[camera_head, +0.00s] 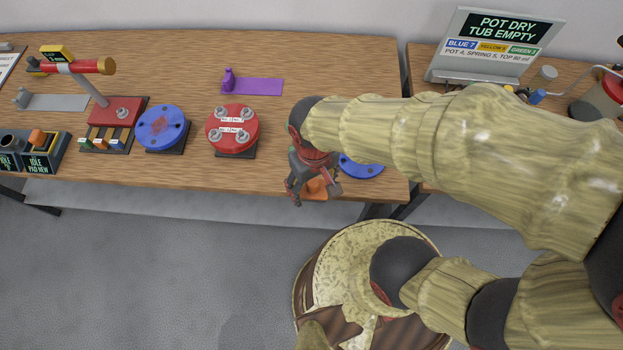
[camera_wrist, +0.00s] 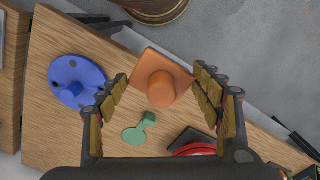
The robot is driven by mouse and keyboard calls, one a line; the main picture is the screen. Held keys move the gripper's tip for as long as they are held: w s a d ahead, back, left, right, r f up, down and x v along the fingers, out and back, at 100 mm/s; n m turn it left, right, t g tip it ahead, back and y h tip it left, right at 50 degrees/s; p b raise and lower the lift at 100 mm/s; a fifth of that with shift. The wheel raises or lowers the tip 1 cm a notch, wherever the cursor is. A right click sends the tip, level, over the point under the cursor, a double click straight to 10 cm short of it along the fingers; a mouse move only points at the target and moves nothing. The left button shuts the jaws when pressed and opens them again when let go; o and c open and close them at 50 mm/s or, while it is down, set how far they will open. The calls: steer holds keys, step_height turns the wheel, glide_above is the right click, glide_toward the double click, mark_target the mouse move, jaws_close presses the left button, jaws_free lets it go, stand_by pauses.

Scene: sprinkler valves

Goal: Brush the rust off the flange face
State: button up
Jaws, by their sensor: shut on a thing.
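My gripper (camera_head: 315,192) is at the bench's front edge, pointing down. Its fingers stand on both sides of an orange block (camera_head: 316,186) with a square base and a round knob. In the wrist view the block (camera_wrist: 160,88) lies between my fingertips (camera_wrist: 160,80), and contact is hard to see. I cannot tell whether the block is lifted. No bristles are visible.
A red flange (camera_head: 232,127) with bolts and labels sits left of my gripper. Another blue disc (camera_head: 362,166) is partly hidden behind my arm. A green piece (camera_wrist: 139,132) lies near my fingers. A purple mat (camera_head: 256,86) and bottle stand behind. Holders (camera_head: 35,152) stand far left.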

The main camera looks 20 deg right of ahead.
steer(key=o, duration=0.7)
steer(key=shift+c, duration=0.2)
steer(key=c, duration=0.4)
steer(key=shift+c, duration=0.2)
